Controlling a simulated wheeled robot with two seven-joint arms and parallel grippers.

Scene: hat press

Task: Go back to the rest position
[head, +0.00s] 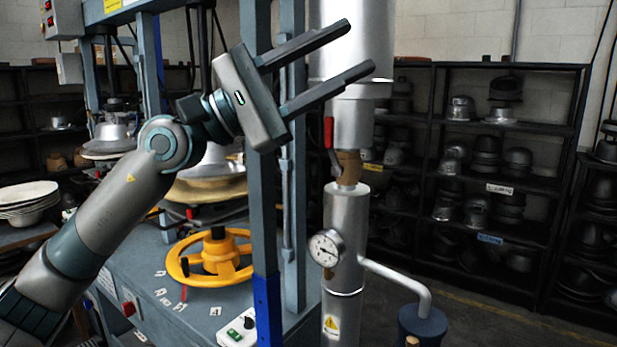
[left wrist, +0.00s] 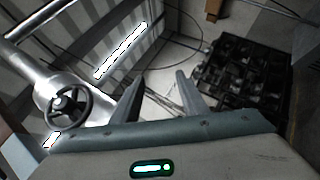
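My left gripper (head: 350,52) is raised in front of the blue press frame (head: 264,200) in the head view. Its two fingers are spread apart and point up and to the right, with nothing between them. In the left wrist view the fingers of the left gripper (left wrist: 160,82) are also apart and empty. My right gripper is in neither view. A yellow handwheel (head: 210,262) sits on the press bench below my left arm.
A silver pipe (head: 343,220) with a pressure gauge (head: 326,248) and a red-handled valve (head: 329,132) stands right of the press. Dark shelves (head: 545,145) with metal hat moulds line the back wall. Floor shows at the lower right.

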